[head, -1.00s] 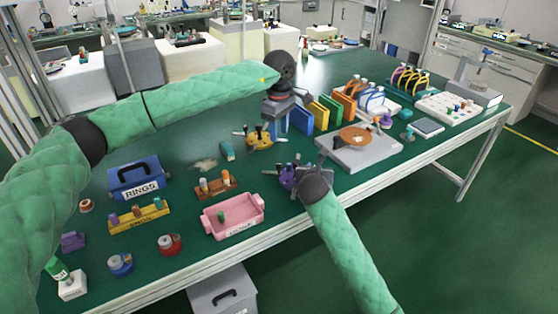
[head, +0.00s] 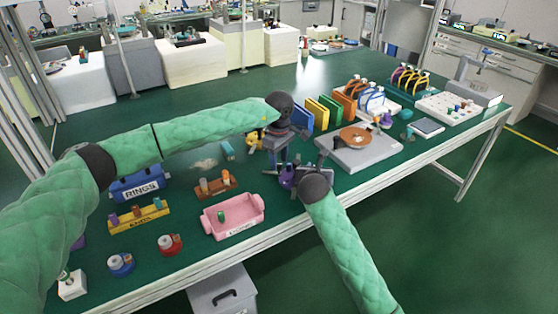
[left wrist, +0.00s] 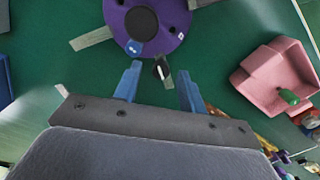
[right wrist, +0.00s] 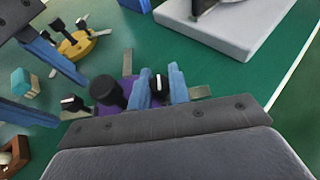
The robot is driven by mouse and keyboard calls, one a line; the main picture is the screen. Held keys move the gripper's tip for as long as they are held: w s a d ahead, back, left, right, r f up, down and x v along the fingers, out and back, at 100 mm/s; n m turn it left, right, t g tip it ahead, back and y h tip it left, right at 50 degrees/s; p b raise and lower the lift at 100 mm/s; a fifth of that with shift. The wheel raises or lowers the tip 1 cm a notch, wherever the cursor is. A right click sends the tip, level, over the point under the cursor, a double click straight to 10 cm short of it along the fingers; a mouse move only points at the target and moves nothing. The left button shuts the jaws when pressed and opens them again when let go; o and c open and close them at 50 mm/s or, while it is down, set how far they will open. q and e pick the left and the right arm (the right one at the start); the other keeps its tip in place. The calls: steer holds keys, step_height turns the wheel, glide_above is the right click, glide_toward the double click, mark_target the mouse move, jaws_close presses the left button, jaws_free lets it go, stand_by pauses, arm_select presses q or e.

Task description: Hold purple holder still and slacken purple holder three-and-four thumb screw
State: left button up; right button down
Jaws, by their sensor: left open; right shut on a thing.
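The purple holder (head: 286,179) stands on the green table right of the pink tray. In the left wrist view it is a purple disc (left wrist: 172,38) with a dark centre and metal tabs. A black thumb screw (left wrist: 161,67) with a white mark sticks out from its rim. My left gripper (left wrist: 158,84) is open, its blue fingers either side of that screw with gaps. My right gripper (right wrist: 161,80) is shut at the holder's near side. A black, white-marked knob shows between its fingers; the exact contact is hidden. Another marked knob (right wrist: 72,103) shows left of the holder's dark post.
A yellow holder (head: 254,143) stands just behind. A pink tray (head: 233,218) is to the left, a grey plate with an orange disc (head: 358,150) to the right. Colored upright panels (head: 318,113) stand behind. The table's front edge is close.

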arm_select(q)
steer(key=shift+f, duration=0.35)
steer(key=shift+c, duration=0.4)
jaws_close()
